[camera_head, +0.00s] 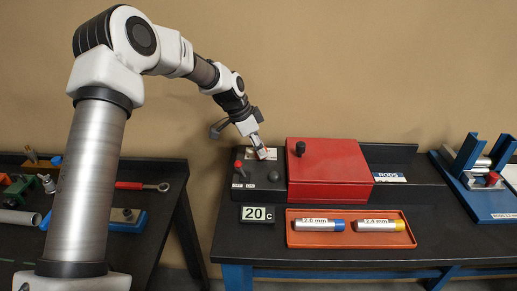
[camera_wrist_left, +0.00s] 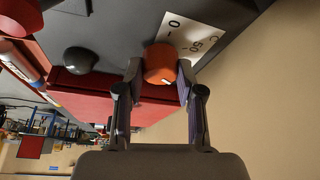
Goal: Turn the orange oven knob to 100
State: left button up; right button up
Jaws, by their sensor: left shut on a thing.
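The orange oven knob (camera_wrist_left: 160,62) sits between the two fingers of my left gripper (camera_wrist_left: 160,76) in the left wrist view, with a finger against each side. A short white mark shows on the knob's edge. A white scale plate (camera_wrist_left: 197,38) beside it carries "0", "50" and "C". In the head view my left gripper (camera_head: 261,150) reaches down to the back of the grey control panel (camera_head: 254,185), and only a little of the orange knob shows there. The display (camera_head: 257,214) reads 20 C. My right gripper is not in view.
A red box (camera_head: 325,172) with a black knob stands right of the panel. A red-topped lever (camera_head: 238,167) and a dark round knob (camera_head: 273,176) are close to the gripper. An orange tray (camera_head: 350,241) with two labelled rods lies in front.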

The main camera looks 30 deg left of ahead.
pick_arm(q)
jog(key=shift+s+f, duration=0.1)
jog(key=shift+f, duration=0.1)
jog(key=o, duration=1.2)
jog(key=shift+c, duration=0.2)
jog(key=shift+w+d, duration=0.1)
jog(key=shift+w, duration=0.1)
jog(key=v, duration=1.2)
jog(key=shift+w, duration=0.1)
